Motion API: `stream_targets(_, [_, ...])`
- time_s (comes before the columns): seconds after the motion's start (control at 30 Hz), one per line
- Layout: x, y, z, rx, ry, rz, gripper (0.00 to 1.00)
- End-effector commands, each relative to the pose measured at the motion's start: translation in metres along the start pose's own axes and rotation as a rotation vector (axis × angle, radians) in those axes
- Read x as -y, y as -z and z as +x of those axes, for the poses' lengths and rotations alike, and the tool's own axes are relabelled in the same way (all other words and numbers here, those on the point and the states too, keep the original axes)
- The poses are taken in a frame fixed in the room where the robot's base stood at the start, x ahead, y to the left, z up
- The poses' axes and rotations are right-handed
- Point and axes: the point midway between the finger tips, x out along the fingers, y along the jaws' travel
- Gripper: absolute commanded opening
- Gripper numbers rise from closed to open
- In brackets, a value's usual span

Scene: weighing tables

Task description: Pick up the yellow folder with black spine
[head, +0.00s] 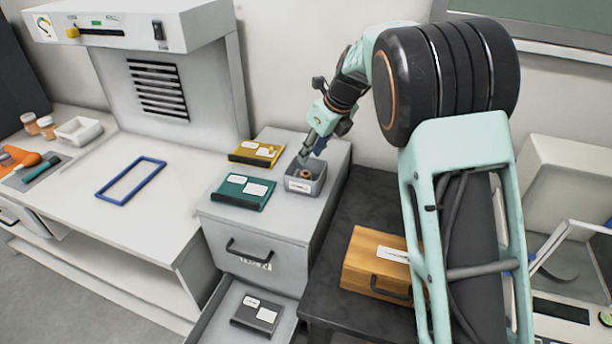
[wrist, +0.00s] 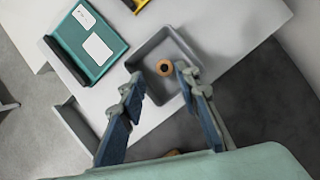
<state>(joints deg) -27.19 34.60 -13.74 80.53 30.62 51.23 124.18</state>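The yellow folder (head: 257,152) lies flat on top of the grey cabinet, towards the back, with white labels and a dark spine edge. Only a small part of the yellow folder (wrist: 140,4) shows at the top edge of the wrist view. My gripper (head: 308,152) is above the small grey tray, to the right of the yellow folder and apart from it. In the wrist view my gripper (wrist: 158,82) has its two blue-padded fingers spread wide, with nothing held between them.
The grey tray (head: 293,186) holds a small orange-brown ring (head: 305,174). A teal folder (head: 243,192) lies in front of the yellow one. A dark grey folder (head: 258,314) lies in the open drawer (head: 228,300). A wooden box (head: 370,262) stands on the dark table. A blue frame (head: 131,180) lies left.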

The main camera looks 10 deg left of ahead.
Motion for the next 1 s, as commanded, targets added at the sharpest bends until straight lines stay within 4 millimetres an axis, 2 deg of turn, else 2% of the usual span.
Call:
stream_targets(0.1, [-0.007, 0.008, -0.017, -0.015, 0.044, 0.068, 0.30])
stream_targets(0.27, [-0.009, 0.015, -0.023, -0.021, 0.070, 0.114, 0.30])
stream_targets(0.53, [-0.006, 0.017, 0.016, -0.024, 0.071, 0.120, 0.30])
stream_targets(0.83, [-0.002, 0.017, 0.041, -0.023, 0.071, 0.120, 0.30])
stream_targets(1.0, [0.001, 0.017, 0.065, -0.023, 0.069, 0.119, 0.30])
